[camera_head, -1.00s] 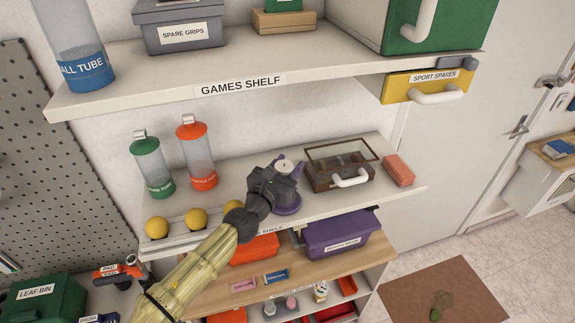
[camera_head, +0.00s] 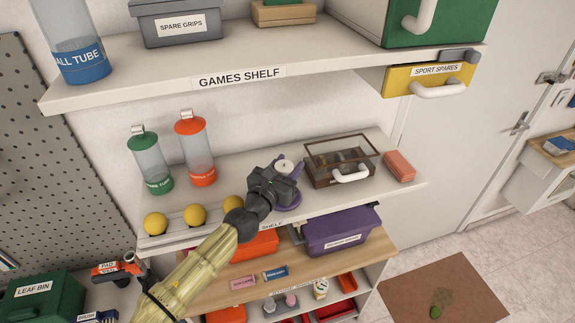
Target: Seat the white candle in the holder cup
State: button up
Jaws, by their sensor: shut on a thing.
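The white candle (camera_head: 284,165) shows as a small round white top with a dark wick, just beyond my gripper (camera_head: 282,182). A purple holder (camera_head: 291,205) stands on the middle shelf, with part of its base and side showing around the gripper. My gripper is shut on the candle, over the holder. The gripper hides the candle's lower part and the holder cup, so I cannot tell whether the candle touches the cup.
A glass-lidded brown case (camera_head: 341,163) and an orange block (camera_head: 399,166) stand to the right. Several yellow balls (camera_head: 195,215) and two clear tubes (camera_head: 197,150) stand to the left. The games shelf (camera_head: 330,75) overhangs above.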

jog(key=shift+s+a+f, duration=0.15)
jog(key=shift+f, duration=0.05)
jog(key=shift+f, duration=0.1)
jog(key=shift+f, duration=0.1)
jog(key=o, duration=1.1)
jog(key=shift+v, duration=2.45)
